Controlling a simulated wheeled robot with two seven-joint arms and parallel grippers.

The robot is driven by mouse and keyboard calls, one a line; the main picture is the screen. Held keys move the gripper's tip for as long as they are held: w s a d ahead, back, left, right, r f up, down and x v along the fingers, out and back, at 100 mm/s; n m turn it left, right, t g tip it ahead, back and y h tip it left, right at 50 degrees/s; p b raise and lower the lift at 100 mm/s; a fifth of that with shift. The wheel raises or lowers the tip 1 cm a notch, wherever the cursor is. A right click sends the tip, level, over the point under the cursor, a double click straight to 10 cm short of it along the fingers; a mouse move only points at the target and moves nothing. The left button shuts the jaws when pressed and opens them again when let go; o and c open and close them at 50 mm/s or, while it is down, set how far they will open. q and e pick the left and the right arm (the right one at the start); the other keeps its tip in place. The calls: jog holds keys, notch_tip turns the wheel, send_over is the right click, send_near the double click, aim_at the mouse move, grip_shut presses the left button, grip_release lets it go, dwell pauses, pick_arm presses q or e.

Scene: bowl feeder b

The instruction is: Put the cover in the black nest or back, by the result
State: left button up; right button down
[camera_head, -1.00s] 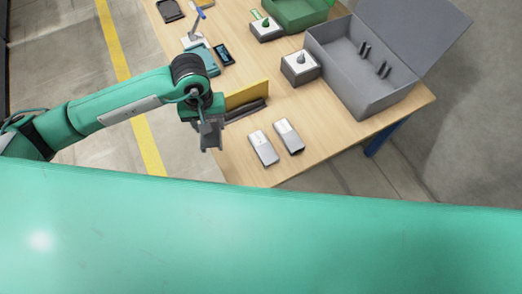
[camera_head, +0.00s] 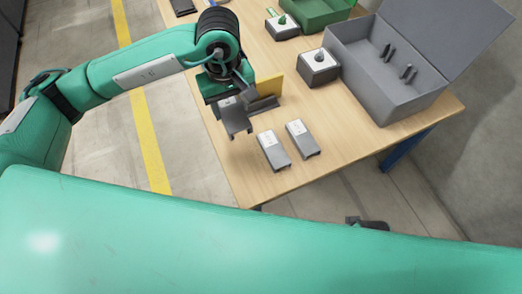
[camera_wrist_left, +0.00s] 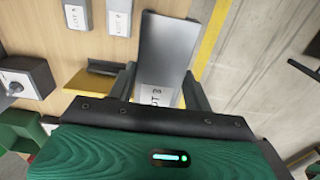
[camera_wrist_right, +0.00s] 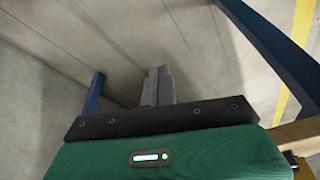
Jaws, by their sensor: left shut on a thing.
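My left gripper (camera_head: 238,98) is shut on a grey cover (camera_head: 235,121), held over the table's left edge. In the left wrist view the cover (camera_wrist_left: 166,48) lies between the fingers, with a white label partly hidden near the gripper. Two similar covers with white labels, a left one (camera_head: 273,151) and a right one (camera_head: 302,139), lie side by side on the table. A dark, flat item (camera_head: 183,6), cut off at the top edge, may be the black nest; I cannot tell. My right gripper (camera_wrist_right: 158,86) is shut and empty, low beside the table.
A yellow plate (camera_head: 270,87) with a dark strip stands just behind the left gripper.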

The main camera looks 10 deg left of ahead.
pick_arm(q)
notch_tip(320, 180, down, 20)
jog(key=shift+r, duration=0.25)
pick_arm(e)
jog(key=shift+r, duration=0.5)
pick_arm(q)
jog(key=shift+b, duration=0.3)
pick_arm(e)
jog(key=shift+f, duration=0.1)
pick_arm(q)
jog(key=shift+f, duration=0.1)
jog(key=o, duration=1.3)
pick_arm(e)
jog(key=shift+r, duration=0.45)
pick_arm(q)
jog(key=shift+r, duration=0.35)
notch_tip(320, 180, up, 12)
jog(key=shift+f, duration=0.25)
pick_arm(e)
jog(key=shift+f, duration=0.45)
